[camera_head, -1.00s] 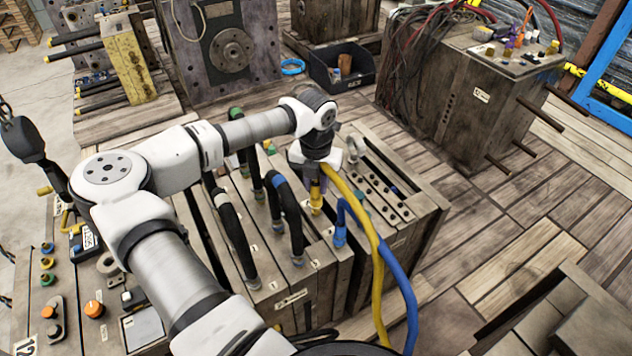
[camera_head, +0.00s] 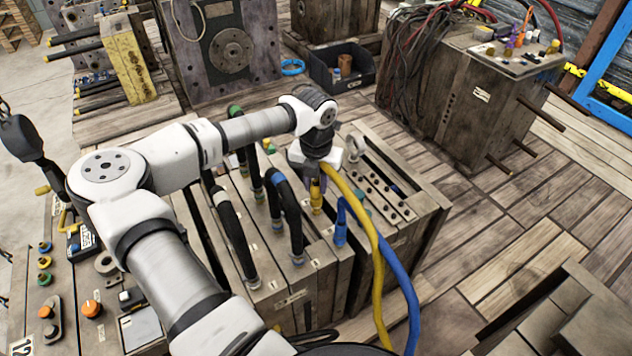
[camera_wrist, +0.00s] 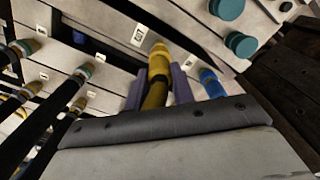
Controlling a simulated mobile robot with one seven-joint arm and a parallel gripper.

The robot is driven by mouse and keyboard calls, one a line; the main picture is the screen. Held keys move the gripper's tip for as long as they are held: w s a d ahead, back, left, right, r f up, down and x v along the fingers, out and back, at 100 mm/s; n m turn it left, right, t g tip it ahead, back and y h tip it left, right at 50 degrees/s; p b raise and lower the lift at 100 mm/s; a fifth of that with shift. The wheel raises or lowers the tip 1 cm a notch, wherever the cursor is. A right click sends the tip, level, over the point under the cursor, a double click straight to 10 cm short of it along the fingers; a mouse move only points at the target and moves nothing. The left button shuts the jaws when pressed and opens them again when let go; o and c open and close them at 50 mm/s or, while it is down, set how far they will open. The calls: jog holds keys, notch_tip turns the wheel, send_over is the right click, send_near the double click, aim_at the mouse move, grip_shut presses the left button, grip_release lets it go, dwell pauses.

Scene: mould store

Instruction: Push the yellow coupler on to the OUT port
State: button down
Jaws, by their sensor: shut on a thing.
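The yellow coupler (camera_head: 316,199) points down at the top of the mould block (camera_head: 420,205), at the end of a thick yellow hose (camera_head: 366,232). My gripper (camera_head: 318,185) is shut on the coupler from above. In the wrist view, its purple fingers (camera_wrist: 158,86) stand on both sides of the yellow coupler (camera_wrist: 159,62). The coupler's tip is close to the block's pale face, beside a small white label (camera_wrist: 138,36) that I cannot read. I cannot make out the OUT port, or whether the coupler is seated on it.
A blue coupler (camera_head: 340,234) with a blue hose (camera_head: 404,285) stands close to the right of the yellow one. Several black hoses (camera_head: 291,215) rise from the block to the left. Teal caps (camera_wrist: 241,44) lie beyond the fingers.

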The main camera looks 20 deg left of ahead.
jog(key=shift+f+b, duration=1.3)
jog(key=shift+b, duration=0.1)
dwell(1.4)
jog(key=c, duration=1.1)
grip_release()
notch_tip(320, 180, up, 14)
